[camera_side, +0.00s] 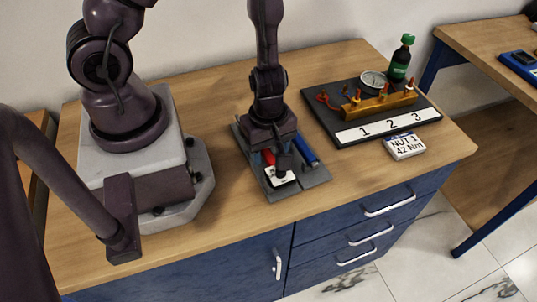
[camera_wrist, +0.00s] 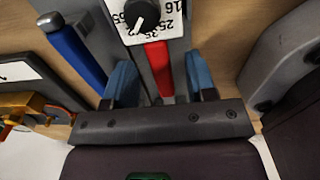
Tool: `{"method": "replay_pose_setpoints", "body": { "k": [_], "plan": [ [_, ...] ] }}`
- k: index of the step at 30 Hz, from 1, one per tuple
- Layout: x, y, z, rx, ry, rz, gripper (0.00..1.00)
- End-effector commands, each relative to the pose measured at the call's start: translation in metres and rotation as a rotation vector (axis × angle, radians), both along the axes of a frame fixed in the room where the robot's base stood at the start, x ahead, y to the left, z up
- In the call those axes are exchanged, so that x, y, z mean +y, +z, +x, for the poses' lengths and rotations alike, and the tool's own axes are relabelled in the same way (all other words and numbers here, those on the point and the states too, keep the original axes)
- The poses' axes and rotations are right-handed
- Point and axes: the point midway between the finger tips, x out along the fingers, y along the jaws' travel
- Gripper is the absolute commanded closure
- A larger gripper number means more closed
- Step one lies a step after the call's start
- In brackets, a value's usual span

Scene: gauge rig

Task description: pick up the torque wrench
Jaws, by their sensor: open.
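A red-handled tool (camera_wrist: 158,70) lies on a grey tray (camera_side: 314,187) and runs between my gripper's fingers in the wrist view. Its red part also shows below my gripper in the side view (camera_side: 267,156). A white dial plate (camera_wrist: 172,22) with numbers and a black knob sits at its far end. A blue-handled tool (camera_wrist: 76,48) lies to the left of the fingers; the side view shows it at the right (camera_side: 305,150). I cannot tell by label which is the torque wrench. My gripper (camera_wrist: 158,62) is open, its blue fingers either side of the red handle, with gaps visible.
A black board (camera_side: 318,100) holds a brass block (camera_side: 380,103) with a gauge (camera_side: 373,81) and stations numbered 1, 2 and 3. A green-capped bottle (camera_side: 401,58) stands behind. A card reading "NUT 1 42 Nm" (camera_side: 405,146) lies in front. The bench front is clear.

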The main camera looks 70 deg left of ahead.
Motion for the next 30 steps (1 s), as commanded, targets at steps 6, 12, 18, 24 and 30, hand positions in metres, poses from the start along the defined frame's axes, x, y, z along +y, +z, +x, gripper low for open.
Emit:
{"method": "replay_pose_setpoints", "body": {
  "k": [6, 12, 18, 24, 30],
  "plan": [
    [-0.0004, -0.0064, 0.0002, -0.001, 0.000, -0.002, 0.49],
    [-0.0004, -0.0066, 0.0003, -0.002, 0.001, -0.002, 0.49],
    [-0.0004, -0.0065, 0.0003, -0.002, 0.001, -0.002, 0.83],
    [-0.0005, -0.0063, 0.0004, -0.002, 0.001, -0.003, 1.00],
    [-0.0004, -0.0061, 0.0005, -0.003, 0.001, -0.003, 1.00]
  ]
}}
